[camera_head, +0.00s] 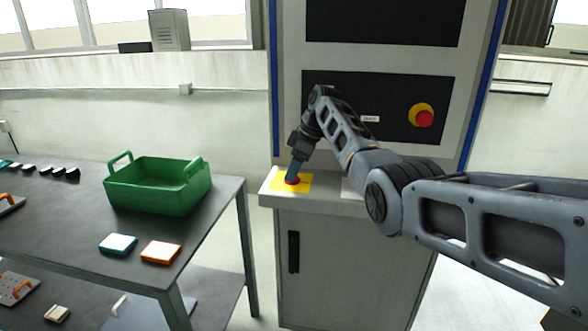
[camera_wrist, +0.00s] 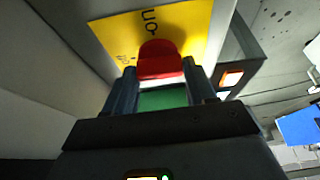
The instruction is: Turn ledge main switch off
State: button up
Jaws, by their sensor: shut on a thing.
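The ledge main switch is a red knob (camera_head: 292,180) on a yellow plate (camera_head: 276,183), on the ledge (camera_head: 330,204) of the machine cabinet. My gripper (camera_head: 293,177) reaches down to it from above and hides part of the knob. In the wrist view the red knob (camera_wrist: 160,60) sits between the two fingertips of my gripper (camera_wrist: 161,80), which is shut on it. Dark lettering shows on the yellow plate (camera_wrist: 120,36), partly covered by the knob. The exact turn of the knob cannot be read.
A red stop button (camera_head: 424,118) on a yellow ring is on the upright panel above the ledge. A lit orange rocker (camera_wrist: 231,77) shows right of the knob. A green crate (camera_head: 158,190) and coloured blocks stand on the left table (camera_head: 60,215).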

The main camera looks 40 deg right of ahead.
jog(key=shift+r, duration=0.1)
jog(key=o, duration=1)
jog(key=shift+o, duration=0.2)
jog(key=b+v, duration=0.1)
jog(key=v, duration=0.6)
jog(key=shift+r, duration=0.3)
jog(key=shift+s+d, duration=0.1)
jog(key=shift+s, duration=0.05)
